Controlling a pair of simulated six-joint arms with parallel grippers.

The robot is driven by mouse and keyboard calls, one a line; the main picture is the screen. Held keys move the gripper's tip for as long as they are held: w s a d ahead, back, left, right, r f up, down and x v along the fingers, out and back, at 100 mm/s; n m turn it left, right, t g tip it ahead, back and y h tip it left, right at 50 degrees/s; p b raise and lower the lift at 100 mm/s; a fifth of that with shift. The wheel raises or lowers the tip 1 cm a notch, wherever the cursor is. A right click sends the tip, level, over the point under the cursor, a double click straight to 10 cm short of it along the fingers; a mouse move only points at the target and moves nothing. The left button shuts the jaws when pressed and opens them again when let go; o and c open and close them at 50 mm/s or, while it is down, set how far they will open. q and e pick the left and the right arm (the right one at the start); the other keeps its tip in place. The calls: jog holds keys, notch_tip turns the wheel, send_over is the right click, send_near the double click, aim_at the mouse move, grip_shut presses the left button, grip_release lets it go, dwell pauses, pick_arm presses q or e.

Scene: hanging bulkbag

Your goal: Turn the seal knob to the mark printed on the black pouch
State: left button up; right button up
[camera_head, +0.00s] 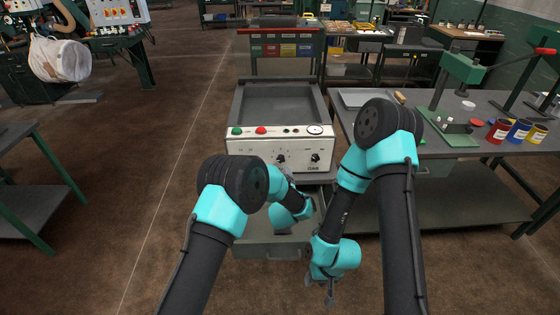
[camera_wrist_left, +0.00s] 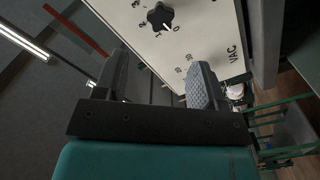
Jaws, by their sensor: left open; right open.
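The control panel (camera_head: 250,168) on the front of the sealing machine carries two black knobs, a left one (camera_head: 280,158) and a right one (camera_head: 315,157). In the left wrist view, a black lobed knob (camera_wrist_left: 160,15) with a white pointer line and printed digits stands on the pale panel, apart from my fingers. "VAC" is printed nearby; I cannot tell which knob this is. My left gripper (camera_wrist_left: 160,78) is open and empty, facing the panel. My right gripper (camera_head: 331,294) is open and empty, pointing down, low in front of the machine. I cannot make out a black pouch.
The panel also has a green button (camera_head: 237,131), a red button (camera_head: 261,130) and a round gauge (camera_head: 315,129). A workbench (camera_head: 470,165) with a green press (camera_head: 455,75) and coloured cans is on the right.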

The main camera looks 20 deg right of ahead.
aim_at(280, 159)
pick_arm(q)
jog(key=x, duration=1)
jog(key=c, duration=0.9)
